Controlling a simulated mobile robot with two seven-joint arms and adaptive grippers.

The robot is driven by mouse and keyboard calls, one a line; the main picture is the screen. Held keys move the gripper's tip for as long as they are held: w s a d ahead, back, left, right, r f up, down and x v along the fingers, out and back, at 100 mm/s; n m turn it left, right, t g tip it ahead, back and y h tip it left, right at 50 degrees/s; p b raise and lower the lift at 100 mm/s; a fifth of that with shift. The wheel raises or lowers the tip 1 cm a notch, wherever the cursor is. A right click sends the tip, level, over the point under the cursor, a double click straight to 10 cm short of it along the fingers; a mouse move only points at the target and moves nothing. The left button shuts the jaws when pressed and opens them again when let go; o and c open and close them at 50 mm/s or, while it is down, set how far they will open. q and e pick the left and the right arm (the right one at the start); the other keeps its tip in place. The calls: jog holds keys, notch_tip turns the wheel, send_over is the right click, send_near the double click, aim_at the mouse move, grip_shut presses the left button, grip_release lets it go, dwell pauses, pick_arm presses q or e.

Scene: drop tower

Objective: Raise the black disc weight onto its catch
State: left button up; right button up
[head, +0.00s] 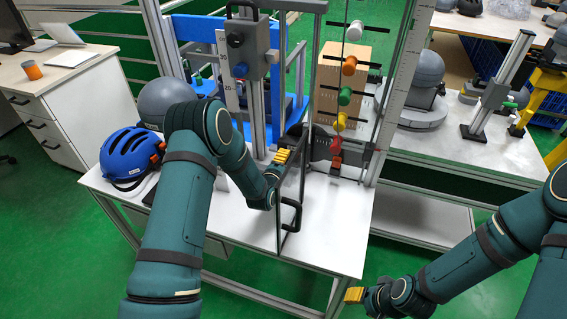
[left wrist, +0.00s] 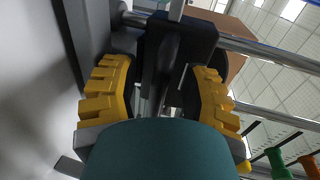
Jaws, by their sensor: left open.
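My left gripper (head: 283,156) is at the lower part of the drop tower, by the clear panel's dark frame. In the left wrist view its yellow fingers (left wrist: 160,95) are spread apart. A dark block with a rounded handle-like part (left wrist: 168,55) lies between and beyond them; I cannot tell whether they touch it. A dark grey and black body (head: 321,147) sits low in the tower, just right of this gripper.
White, orange, green, yellow and red knobs (head: 344,96) stand in a column in the tower. A black door handle (head: 291,215) is below my left gripper. A blue helmet (head: 131,155) lies on the white table (head: 335,225). Floor at front right is free.

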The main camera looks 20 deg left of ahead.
pick_arm(q)
grip_shut()
jog(key=shift+r, duration=0.1)
notch_tip(320, 180, up, 36)
jog(key=p, duration=1.1)
jog(key=shift+w, duration=0.1)
